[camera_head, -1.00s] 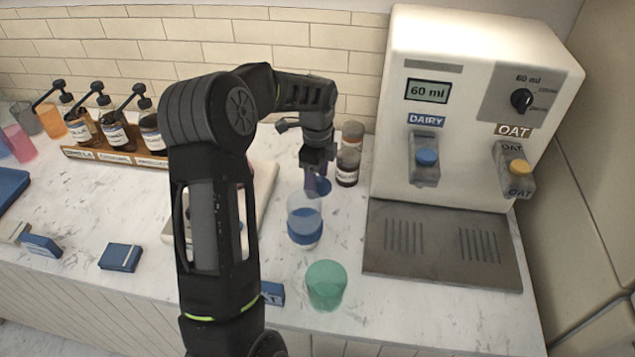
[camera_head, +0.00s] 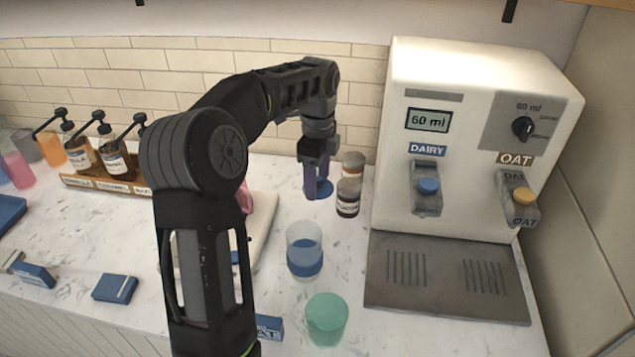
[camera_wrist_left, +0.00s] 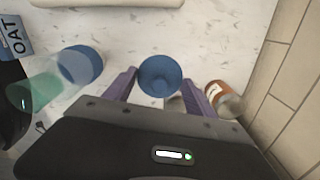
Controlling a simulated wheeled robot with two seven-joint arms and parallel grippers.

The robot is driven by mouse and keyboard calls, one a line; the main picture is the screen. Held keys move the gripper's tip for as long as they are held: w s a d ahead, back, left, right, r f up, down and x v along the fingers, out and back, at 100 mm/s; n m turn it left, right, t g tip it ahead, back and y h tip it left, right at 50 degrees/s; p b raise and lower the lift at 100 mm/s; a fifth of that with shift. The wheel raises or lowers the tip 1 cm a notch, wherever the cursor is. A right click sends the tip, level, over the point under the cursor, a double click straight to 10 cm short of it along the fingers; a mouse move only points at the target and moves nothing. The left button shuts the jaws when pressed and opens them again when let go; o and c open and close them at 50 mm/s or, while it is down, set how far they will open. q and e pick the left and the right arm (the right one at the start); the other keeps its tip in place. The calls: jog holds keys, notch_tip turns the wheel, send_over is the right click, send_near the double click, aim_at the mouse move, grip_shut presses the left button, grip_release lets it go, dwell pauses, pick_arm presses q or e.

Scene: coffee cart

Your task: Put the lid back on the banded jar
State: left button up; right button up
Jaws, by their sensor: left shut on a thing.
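The banded jar (camera_head: 304,258) is a clear jar with a blue band, upright on the marble counter and open at the top. It also shows in the left wrist view (camera_wrist_left: 80,66), left of the fingers. My left gripper (camera_head: 318,188) is shut on the blue round lid (camera_head: 322,191), which also shows between the purple fingers in the left wrist view (camera_wrist_left: 159,76). The gripper and lid are behind the jar, apart from it, close to the brown bottle (camera_head: 348,196). How high the lid is above the counter is hard to tell. My right gripper is not in view.
A green cup (camera_head: 327,318) stands in front of the jar. The milk dispenser (camera_head: 480,120) with its drip tray (camera_head: 440,300) is on the right. Pump bottles (camera_head: 115,160) stand at the back left. My left arm hides part of a pale board (camera_head: 262,215).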

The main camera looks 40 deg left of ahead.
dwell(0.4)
pick_arm(q)
jog(key=shift+s+a+r, duration=0.2)
jog(key=shift+a, duration=0.2)
jog(key=s+a+r+n+p, duration=0.15)
jog(key=s+r+p, duration=0.25)
jog(key=s+r, duration=0.4)
jog(key=s+d+m+p, duration=0.1)
jog(key=s+d, duration=0.1)
jog(key=d, duration=0.3)
jog(key=s+d+r+m+p, duration=0.1)
jog(key=s+d+m, duration=0.1)
jog(key=s+d, duration=0.1)
jog(key=shift+s+d, duration=0.25)
jog(key=shift+d, duration=0.65)
jog(key=shift+f, duration=0.15)
